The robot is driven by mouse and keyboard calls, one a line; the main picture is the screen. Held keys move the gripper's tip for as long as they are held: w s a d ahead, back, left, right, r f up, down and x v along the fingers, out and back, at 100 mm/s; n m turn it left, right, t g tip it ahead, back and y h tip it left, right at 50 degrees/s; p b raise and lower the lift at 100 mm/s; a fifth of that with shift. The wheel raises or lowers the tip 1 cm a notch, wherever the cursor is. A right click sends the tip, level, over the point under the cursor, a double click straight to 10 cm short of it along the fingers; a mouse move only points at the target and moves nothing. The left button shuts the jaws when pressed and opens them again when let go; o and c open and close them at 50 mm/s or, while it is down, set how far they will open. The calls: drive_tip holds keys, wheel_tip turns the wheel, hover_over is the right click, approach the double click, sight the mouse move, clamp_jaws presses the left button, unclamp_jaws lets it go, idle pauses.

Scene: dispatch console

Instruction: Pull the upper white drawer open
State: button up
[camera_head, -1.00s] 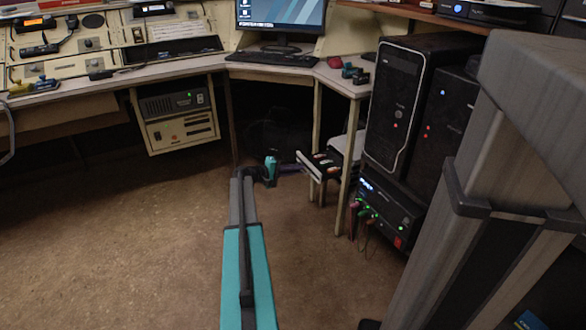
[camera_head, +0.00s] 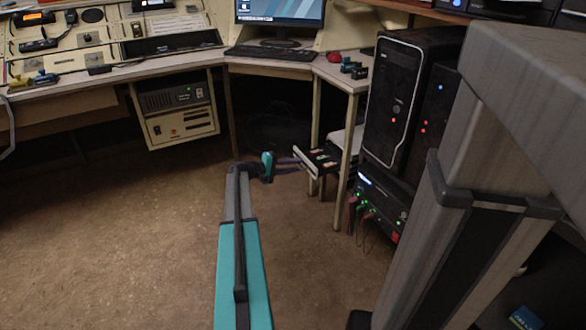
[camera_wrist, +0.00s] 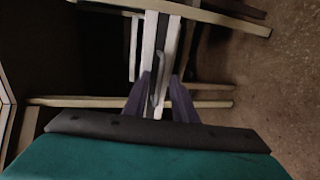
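The white drawer front (camera_head: 305,162) is under the right part of the desk, beside the desk leg. Behind its face, a dark surface with small coloured items shows. In the wrist view the white front (camera_wrist: 149,50) appears as upright pale strips, with a grey bar handle (camera_wrist: 159,78) on it. My gripper (camera_head: 294,162) reaches the drawer front from the left. In the wrist view its purple fingers (camera_wrist: 160,88) are apart, one on each side of the handle's lower part. I cannot tell whether they touch the handle.
A black computer tower (camera_head: 394,95) stands right of the drawer, above a box with green lights (camera_head: 383,205) and hanging cables. Pale desk legs (camera_head: 346,165) are close beside the drawer. A beige unit (camera_head: 178,112) hangs under the desk at left. The brown floor (camera_head: 110,240) is clear.

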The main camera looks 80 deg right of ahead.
drive_tip(key=shift+w, duration=0.15)
drive_tip(key=p+v, duration=0.4)
drive_tip(key=v, duration=0.9)
drive_tip(key=shift+a, duration=0.25)
drive_tip(key=shift+w+r, duration=0.15)
